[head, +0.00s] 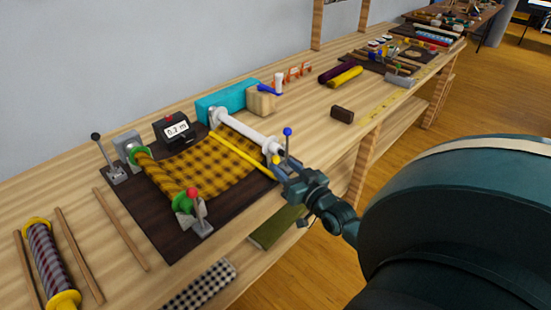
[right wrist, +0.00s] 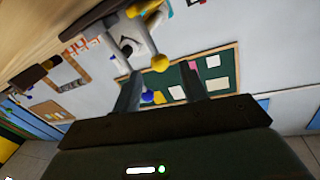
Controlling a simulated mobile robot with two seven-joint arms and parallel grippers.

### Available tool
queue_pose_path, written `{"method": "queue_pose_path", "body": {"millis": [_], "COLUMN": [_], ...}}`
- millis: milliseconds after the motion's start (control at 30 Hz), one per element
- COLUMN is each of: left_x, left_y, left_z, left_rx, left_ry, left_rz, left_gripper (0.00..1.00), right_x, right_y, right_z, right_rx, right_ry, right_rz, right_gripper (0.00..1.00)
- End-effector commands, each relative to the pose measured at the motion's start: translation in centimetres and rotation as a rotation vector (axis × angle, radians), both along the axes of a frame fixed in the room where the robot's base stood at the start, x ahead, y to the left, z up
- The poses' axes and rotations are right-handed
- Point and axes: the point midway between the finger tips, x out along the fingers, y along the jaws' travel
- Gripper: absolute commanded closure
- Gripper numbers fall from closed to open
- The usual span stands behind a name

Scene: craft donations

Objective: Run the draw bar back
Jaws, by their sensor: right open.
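A fabric rig on a dark board (head: 157,226) holds yellow-and-black plaid cloth (head: 205,165). A slim yellow bar (head: 243,152), which looks like the draw bar, lies across the cloth near the white roller (head: 245,130). My right gripper (head: 284,176) is open at the rig's right edge, close to the bar's near end and a blue-knobbed lever (head: 288,140). In the right wrist view, a yellow knob (right wrist: 160,62) is just beyond the open fingers (right wrist: 160,90). A smaller blue knob (right wrist: 147,96) shows between them. I cannot tell whether anything touches. My left gripper is out of view.
A meter (head: 176,129) reading 0.2 m, a black-knobbed lever (head: 96,137) and a red-knobbed lever (head: 193,192) stand on the rig. A turquoise block (head: 225,98) is behind it. Wooden sticks (head: 120,229) and a wound roll (head: 47,262) lie at left.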

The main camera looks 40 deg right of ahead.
Motion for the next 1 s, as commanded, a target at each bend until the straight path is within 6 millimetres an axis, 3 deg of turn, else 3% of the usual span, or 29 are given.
{"method": "queue_pose_path", "body": {"millis": [100,300,667,1000], "left_x": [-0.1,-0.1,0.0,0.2], "left_y": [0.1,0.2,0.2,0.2], "left_z": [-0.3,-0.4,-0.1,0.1], "left_rx": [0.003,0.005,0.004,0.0], "left_ry": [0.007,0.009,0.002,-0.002], "left_rz": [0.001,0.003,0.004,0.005], "left_gripper": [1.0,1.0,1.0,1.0], "right_x": [2.2,4.3,4.8,4.7], "right_y": [-0.3,-0.5,-0.5,-0.5], "right_z": [0.1,0.0,-0.1,-0.1], "right_rx": [0.0,0.0,-0.001,-0.001], "right_ry": [0.0,0.001,0.003,0.003], "right_rz": [0.0,0.0,0.002,0.002], "right_gripper": [0.57,0.57,0.57,0.84]}}
